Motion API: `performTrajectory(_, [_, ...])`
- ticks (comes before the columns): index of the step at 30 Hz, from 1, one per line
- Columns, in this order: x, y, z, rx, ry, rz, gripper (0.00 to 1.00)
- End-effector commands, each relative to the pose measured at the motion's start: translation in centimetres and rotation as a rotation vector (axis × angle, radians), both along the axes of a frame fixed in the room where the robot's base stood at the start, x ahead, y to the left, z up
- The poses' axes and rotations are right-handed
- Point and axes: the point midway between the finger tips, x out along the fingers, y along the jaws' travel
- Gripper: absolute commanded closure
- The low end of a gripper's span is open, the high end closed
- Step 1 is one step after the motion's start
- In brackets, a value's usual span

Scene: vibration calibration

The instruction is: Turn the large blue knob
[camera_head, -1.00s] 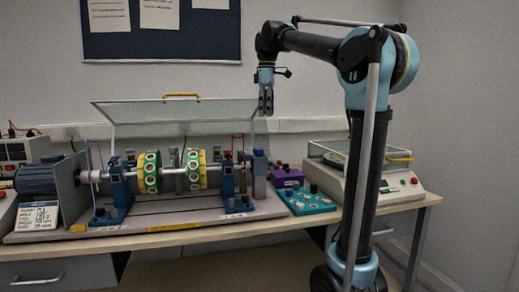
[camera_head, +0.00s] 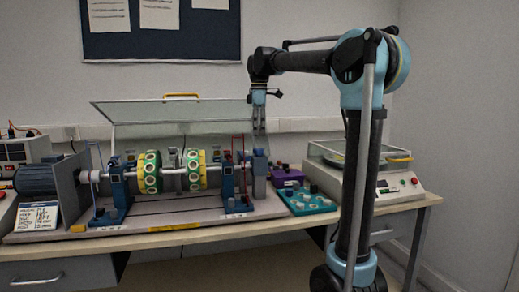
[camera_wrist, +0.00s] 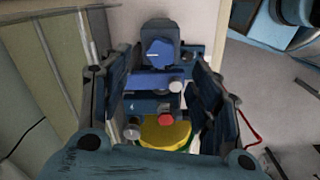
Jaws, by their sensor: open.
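A large blue knob (camera_wrist: 158,52) with a white pointer line shows near the top centre of the wrist view, on a dark blue-grey block. In the head view its block (camera_head: 259,165) stands at the right end of the rotor rig; the knob's face is hard to make out there. My gripper (camera_head: 259,128) hangs pointing down above this end of the rig. In the wrist view my gripper (camera_wrist: 157,78) is open, with one finger at each side and nothing held. The knob appears between and beyond the fingertips, apart from them.
The raised clear cover (camera_head: 175,118) stands close left of my gripper. A rotor with green and yellow discs (camera_head: 149,172) sits left of the block. A teal control box (camera_head: 306,201), a purple box (camera_head: 287,177) and a pale instrument (camera_head: 365,183) are on the right.

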Motion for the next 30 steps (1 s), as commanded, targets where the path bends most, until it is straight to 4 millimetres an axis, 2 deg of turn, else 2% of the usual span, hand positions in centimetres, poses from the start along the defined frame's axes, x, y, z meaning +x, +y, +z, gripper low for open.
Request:
performTrajectory(6, [0.0,0.0,-3.8,0.000,0.000,0.000,0.43])
performTrajectory(12, [0.0,0.0,-6.3,0.000,0.000,0.000,0.43])
performTrajectory(18, [0.0,0.0,-7.3,0.000,0.000,0.000,0.43])
performTrajectory(26, [0.0,0.0,-7.4,0.000,0.000,0.000,0.43])
performTrajectory(30, [0.0,0.0,-7.4,0.000,0.000,0.000,0.72])
